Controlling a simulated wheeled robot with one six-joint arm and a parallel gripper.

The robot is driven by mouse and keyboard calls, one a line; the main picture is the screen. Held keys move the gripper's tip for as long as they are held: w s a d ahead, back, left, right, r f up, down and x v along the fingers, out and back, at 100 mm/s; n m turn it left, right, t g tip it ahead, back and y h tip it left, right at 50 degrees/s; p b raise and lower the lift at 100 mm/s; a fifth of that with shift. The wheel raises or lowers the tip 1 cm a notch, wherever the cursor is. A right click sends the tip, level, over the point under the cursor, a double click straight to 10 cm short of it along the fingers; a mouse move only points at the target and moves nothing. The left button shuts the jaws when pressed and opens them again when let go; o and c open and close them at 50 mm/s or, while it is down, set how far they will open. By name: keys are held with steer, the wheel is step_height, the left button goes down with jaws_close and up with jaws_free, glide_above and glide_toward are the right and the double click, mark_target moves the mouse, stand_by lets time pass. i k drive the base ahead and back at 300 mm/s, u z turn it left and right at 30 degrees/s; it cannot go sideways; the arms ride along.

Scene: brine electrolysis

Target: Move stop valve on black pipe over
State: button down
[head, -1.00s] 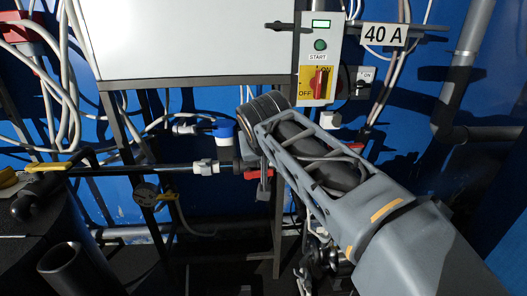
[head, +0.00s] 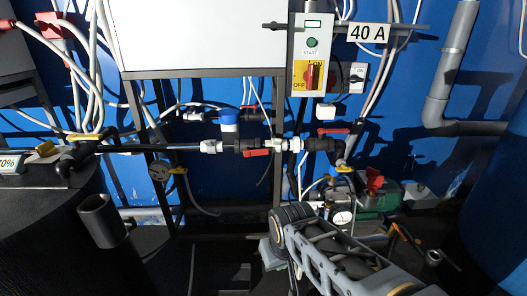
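A black pipe (head: 130,149) runs level from the left to a white fitting (head: 210,146). A valve with a yellow handle (head: 85,137) sits on it at the left. Farther right along the line is a valve with a red lever (head: 257,152), and another red lever (head: 333,131) shows beyond it. The levers lie roughly along the pipe. I cannot tell which valve the task means. My arm reaches in from the lower right, below the pipe and apart from it. My gripper is hidden behind or below my arm, so its opening does not show.
A white cabinet (head: 200,35) hangs above the pipe, with a switch box (head: 308,50) beside it. Dark tanks stand at the left, one with a black cup-like part (head: 101,221). A green pump (head: 375,196) and several small valves sit at the lower right.

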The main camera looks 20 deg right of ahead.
mark_target(248, 153)
steer(key=u, duration=1.15)
steer(key=i, duration=0.55)
steer(key=z, duration=1.3)
